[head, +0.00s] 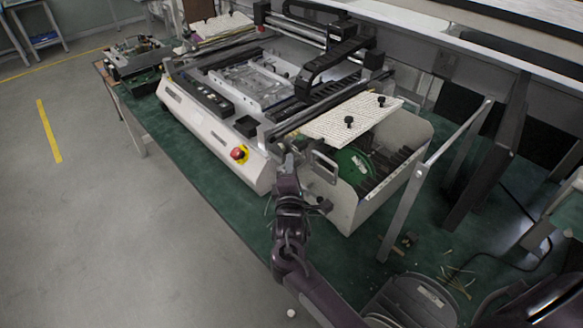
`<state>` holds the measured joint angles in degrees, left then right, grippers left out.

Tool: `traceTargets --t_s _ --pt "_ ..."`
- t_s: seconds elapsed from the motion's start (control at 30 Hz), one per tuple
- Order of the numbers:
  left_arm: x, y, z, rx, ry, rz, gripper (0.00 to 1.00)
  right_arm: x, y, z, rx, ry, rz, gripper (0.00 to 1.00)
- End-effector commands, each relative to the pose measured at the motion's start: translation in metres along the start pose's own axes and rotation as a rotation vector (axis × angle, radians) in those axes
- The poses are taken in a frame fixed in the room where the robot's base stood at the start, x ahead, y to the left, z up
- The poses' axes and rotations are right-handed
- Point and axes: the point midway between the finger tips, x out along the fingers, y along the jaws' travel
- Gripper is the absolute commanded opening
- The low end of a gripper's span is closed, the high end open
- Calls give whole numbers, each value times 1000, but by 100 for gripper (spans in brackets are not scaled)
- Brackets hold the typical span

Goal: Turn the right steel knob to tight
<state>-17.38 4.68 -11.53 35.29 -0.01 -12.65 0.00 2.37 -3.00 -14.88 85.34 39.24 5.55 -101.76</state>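My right arm comes in from the lower right, and its dark gripper (289,164) is at the front right corner of the white bench machine (215,136). The gripper is small and seen from behind, so I cannot tell whether its fingers are open or shut, or touching the machine. I cannot clearly make out a steel knob; the gripper may hide it. Two black knobs, a nearer one (349,121) and a farther one (381,100), stand on a pale perforated plate (330,122) to the right of the gripper. My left gripper is not in view.
A red emergency button (238,154) on a yellow base sits just left of the gripper. A metal handle (325,166) and an open white side box (345,205) are to its right. A grey upright post (425,185) stands farther right. Floor at left is clear.

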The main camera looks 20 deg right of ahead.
Motion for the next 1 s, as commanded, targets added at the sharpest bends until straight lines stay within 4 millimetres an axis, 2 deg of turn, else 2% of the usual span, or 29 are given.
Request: traceTargets --t_s 0.03,0.17,0.2,0.27,0.4,0.57,0.93,0.97,1.0 --pt "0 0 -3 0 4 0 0 0 0 0 0 0 0 18" --pt "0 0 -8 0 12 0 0 0 0 0 0 0 0 1" --pt "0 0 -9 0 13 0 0 0 0 0 0 0 1 0" --pt "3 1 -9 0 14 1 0 0 -2 0 6 -2 7 0" --pt "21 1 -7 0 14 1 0 0 -8 -2 69 -18 71 0" --pt "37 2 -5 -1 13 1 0 0 -7 -2 148 -37 149 0" --pt "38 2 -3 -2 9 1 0 0 -2 -1 174 -42 174 0" --pt "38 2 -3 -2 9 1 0 0 -2 -1 174 -42 174 24" --pt "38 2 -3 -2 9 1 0 0 -2 -1 174 -42 174 29"
